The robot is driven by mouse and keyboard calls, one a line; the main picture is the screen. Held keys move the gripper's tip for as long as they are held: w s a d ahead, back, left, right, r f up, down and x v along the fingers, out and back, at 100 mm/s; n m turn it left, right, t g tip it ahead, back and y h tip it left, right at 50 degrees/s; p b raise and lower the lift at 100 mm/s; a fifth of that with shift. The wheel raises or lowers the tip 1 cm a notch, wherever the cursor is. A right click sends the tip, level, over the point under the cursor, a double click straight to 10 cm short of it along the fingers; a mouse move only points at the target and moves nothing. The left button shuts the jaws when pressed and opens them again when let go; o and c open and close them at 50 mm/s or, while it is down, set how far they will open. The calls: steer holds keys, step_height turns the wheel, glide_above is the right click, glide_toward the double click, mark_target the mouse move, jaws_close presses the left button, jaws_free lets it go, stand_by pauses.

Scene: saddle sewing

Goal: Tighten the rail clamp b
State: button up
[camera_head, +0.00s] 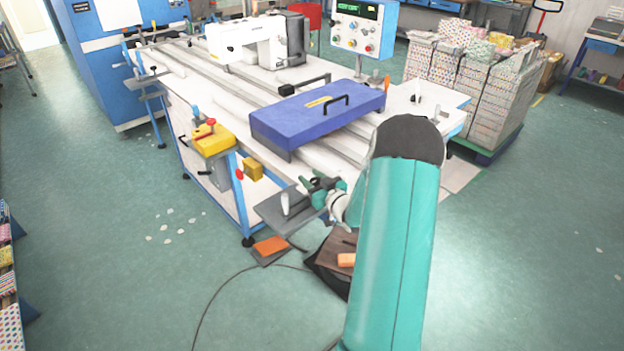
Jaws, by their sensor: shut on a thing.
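My gripper (313,192), teal and dark, is at the near end of the long white sewing table, past my arm. Just left of the gripper, a white upright handle (285,203) stands on a grey plate (268,211) that juts from the table end.
A blue cover with a black handle (318,112) lies across the table rails. A yellow box (212,140) is on the left side. A white sewing machine (245,42) and a control panel (358,27) stand behind. Orange blocks and a cable lie on the floor. Stacked patterned boxes (470,80) stand right.

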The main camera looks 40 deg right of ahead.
steer(key=o, duration=1)
steer(key=s, duration=0.4)
steer(key=s+a, duration=0.1)
steer(key=s, duration=0.8)
steer(key=shift+s+a, duration=0.15)
steer(key=shift+s, duration=0.25)
